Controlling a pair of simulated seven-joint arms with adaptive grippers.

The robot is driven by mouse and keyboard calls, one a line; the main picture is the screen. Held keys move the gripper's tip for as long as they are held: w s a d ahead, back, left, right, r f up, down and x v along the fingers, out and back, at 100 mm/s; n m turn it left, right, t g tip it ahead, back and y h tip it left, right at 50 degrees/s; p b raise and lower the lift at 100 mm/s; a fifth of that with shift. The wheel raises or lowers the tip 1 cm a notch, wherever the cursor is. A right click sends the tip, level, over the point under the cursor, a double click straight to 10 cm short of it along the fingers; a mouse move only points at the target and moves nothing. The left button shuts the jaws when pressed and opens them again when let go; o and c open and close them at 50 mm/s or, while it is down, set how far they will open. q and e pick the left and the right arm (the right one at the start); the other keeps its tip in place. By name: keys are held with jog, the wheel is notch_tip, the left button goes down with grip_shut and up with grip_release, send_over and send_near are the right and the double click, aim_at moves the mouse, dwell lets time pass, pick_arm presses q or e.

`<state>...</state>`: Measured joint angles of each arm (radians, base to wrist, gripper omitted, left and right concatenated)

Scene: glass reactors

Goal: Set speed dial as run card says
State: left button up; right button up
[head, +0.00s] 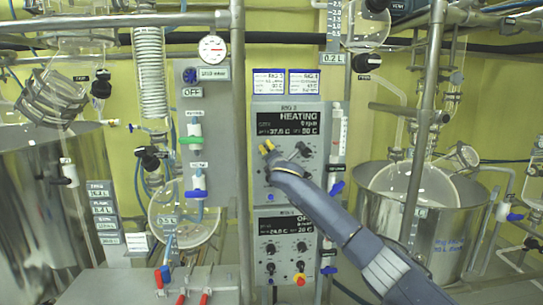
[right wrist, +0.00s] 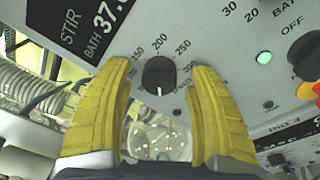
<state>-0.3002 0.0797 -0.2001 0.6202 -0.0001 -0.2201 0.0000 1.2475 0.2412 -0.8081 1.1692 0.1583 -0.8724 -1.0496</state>
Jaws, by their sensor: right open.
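The speed dial, a black knob (right wrist: 159,75), has a white mark pointing down in the right wrist view, away from the printed 150, 200 and 250 at its top. My right gripper (right wrist: 162,88) is open, its yellow fingers on either side of the knob, with gaps showing. In the head view my right gripper (head: 266,147) is at the left of the upper control panel (head: 318,152) and hides that dial. The panel's display (head: 288,123) reads HEATING. Two run cards (head: 269,82) (head: 304,82) hang above; their small text is mostly unreadable. My left gripper is not in view.
A second knob (head: 303,150) is on the same panel. A lower panel (head: 285,245) has its own display and a red-yellow button (head: 299,279). Pipes, valves and a pressure gauge (head: 212,49) stand left; a steel vessel (head: 440,235) stands right.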

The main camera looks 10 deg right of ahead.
jog(key=shift+w, duration=0.3)
grip_shut()
dwell(0.5)
jog(key=m, duration=0.4)
jog(key=shift+m+t, duration=0.3)
jog(key=shift+m, duration=2.4)
